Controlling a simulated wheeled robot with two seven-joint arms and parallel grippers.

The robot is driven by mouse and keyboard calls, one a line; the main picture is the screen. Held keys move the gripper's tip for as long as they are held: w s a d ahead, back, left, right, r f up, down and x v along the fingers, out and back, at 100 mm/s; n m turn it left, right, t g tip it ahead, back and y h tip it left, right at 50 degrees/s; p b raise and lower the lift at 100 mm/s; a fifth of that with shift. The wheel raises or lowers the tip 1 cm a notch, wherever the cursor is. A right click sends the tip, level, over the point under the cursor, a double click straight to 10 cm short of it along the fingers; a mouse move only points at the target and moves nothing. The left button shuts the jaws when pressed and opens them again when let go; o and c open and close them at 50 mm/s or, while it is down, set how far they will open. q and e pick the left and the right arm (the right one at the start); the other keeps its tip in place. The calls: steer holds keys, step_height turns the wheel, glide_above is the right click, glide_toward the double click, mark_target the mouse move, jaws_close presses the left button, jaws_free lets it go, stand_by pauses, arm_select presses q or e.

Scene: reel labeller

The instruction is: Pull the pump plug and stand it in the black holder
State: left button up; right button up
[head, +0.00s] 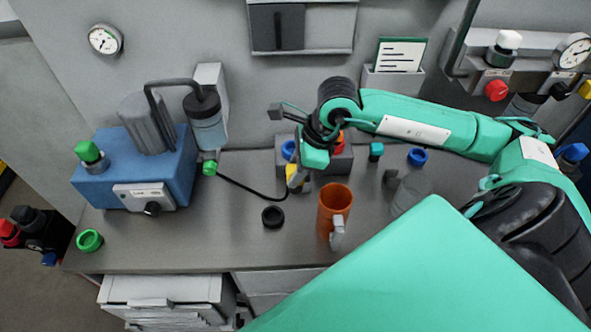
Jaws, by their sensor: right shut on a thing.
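The blue pump unit (140,170) stands at the left of the bench. A black cable (247,189) runs from its green fitting (210,168) across the bench to my right gripper. My right gripper (296,174) points down and is shut on the plug (293,182), which shows yellow at the cable's end. The fingers hide part of the plug, and I cannot tell whether it is clear of what lies behind it. The black holder (273,217) is a small round ring on the bench, just in front and left of the gripper; its opening looks empty. My left gripper is not in view.
An orange cup (335,204) stands right of the holder. A grey block (340,160) with coloured fittings is behind the gripper. A clear jar (411,190) and blue ring (417,157) are farther right. A green ring (89,240) lies front left. The bench left of the holder is mostly free.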

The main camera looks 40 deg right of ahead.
mark_target(290, 169)
steer(key=shift+r+p, duration=0.6)
steer(key=shift+r, duration=1.05)
steer(key=shift+f, duration=0.1)
